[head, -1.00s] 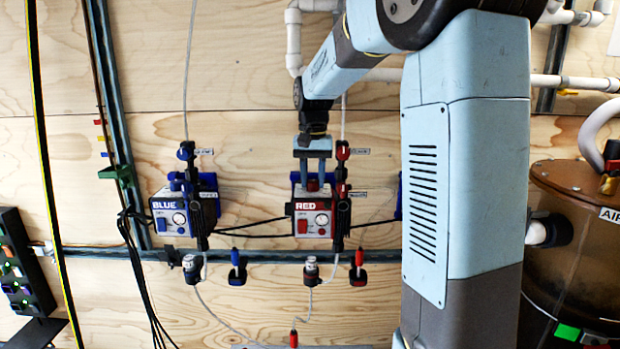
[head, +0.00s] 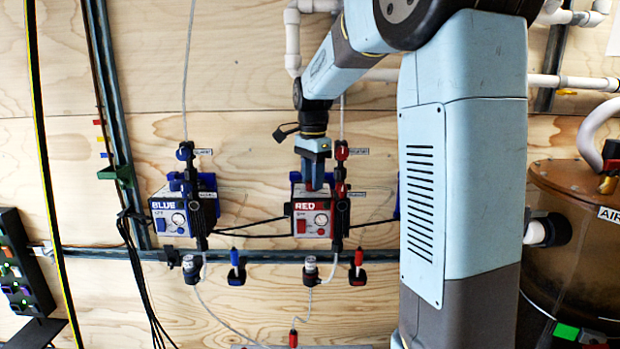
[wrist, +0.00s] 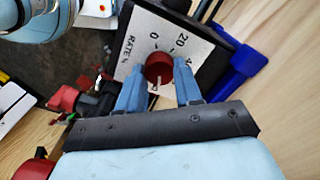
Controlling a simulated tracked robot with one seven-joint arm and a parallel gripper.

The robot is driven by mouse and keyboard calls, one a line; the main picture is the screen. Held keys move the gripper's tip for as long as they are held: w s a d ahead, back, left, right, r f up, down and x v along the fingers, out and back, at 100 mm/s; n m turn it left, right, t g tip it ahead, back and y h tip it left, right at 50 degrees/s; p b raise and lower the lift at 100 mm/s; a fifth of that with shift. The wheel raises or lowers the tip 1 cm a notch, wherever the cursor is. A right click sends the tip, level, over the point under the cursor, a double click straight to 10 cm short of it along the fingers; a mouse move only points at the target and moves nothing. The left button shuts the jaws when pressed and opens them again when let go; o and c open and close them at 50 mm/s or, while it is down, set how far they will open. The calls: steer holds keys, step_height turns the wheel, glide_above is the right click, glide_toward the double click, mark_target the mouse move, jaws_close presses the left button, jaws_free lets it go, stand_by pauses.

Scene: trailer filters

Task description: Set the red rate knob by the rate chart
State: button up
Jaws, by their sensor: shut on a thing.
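The red rate knob (wrist: 158,68) sits on a white scale plate (wrist: 172,35) marked "RATE", with 0, 20 and part of a 4 readable. A pale mark shows at the knob's lower edge, on the side away from the 0. My gripper (wrist: 160,78) has one finger on each side of the knob and is shut on it. In the head view my gripper (head: 315,178) reaches down onto the top of the RED pump box (head: 302,222), hiding the knob there. I cannot make out a rate chart in these views.
The BLUE box (head: 165,218) stands to the left. Red valve fittings (head: 341,170) rise close to the right of my gripper. Dark cables run behind the boxes. A brown tank (head: 570,260) stands at the far right. In the wrist view a blue bracket (wrist: 240,68) is beside the plate.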

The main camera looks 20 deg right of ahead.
steer(key=shift+w+a+r+m, duration=0.15)
steer(key=shift+a+m, duration=0.1)
steer(key=shift+m, duration=0.55)
steer(key=o, duration=1)
steer(key=shift+d, duration=0.1)
steer(key=shift+o, duration=0.2)
step_height(320, 180, up, 12)
